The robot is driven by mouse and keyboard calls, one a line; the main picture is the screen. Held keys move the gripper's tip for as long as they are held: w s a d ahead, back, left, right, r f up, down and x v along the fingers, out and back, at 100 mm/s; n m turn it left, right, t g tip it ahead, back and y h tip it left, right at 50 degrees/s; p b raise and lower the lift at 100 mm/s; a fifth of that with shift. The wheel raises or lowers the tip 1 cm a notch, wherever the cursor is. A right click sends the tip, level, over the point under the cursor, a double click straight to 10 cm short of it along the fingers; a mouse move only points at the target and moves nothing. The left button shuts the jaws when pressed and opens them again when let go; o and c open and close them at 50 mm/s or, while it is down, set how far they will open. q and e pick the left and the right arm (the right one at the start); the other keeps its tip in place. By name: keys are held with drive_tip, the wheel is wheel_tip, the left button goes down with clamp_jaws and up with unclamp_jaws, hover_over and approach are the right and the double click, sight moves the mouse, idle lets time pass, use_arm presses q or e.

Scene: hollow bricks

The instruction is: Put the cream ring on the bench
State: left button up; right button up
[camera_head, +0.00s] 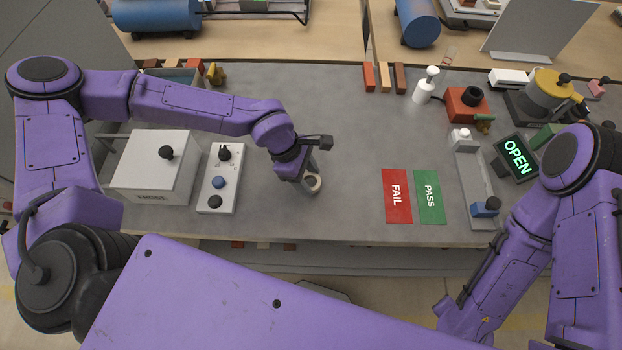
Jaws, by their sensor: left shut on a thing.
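The cream ring (313,184) is small and shows just below my left gripper's fingers, over the grey bench (345,140). My left gripper (309,172) points down and is shut on the ring; the wrist hides part of the fingers and of the ring. I cannot tell whether the ring touches the bench top. My right arm comes in at the right; its gripper is not clearly visible, low at the right near the bench's front edge.
A white box (150,180) and a panel with knobs (220,190) stand left of the gripper. A red FAIL mat (396,196) and a green PASS mat (429,196) lie to the right. Blocks (384,77) stand at the back. The bench between the gripper and mats is clear.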

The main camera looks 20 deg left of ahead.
use_arm(q)
drive_tip(key=shift+f, duration=0.8)
drive_tip(key=shift+w+r, duration=0.1)
drive_tip(key=shift+w, duration=0.4)
drive_tip(key=o, duration=1)
drive_tip(key=shift+w+f, duration=0.1)
drive_tip(key=shift+f, duration=0.1)
drive_tip(key=shift+s+r, duration=0.2)
drive_tip(key=shift+s, duration=0.15)
drive_tip(key=v, duration=1.2)
drive_tip(key=shift+w+b, duration=0.2)
drive_tip(key=shift+b, duration=0.2)
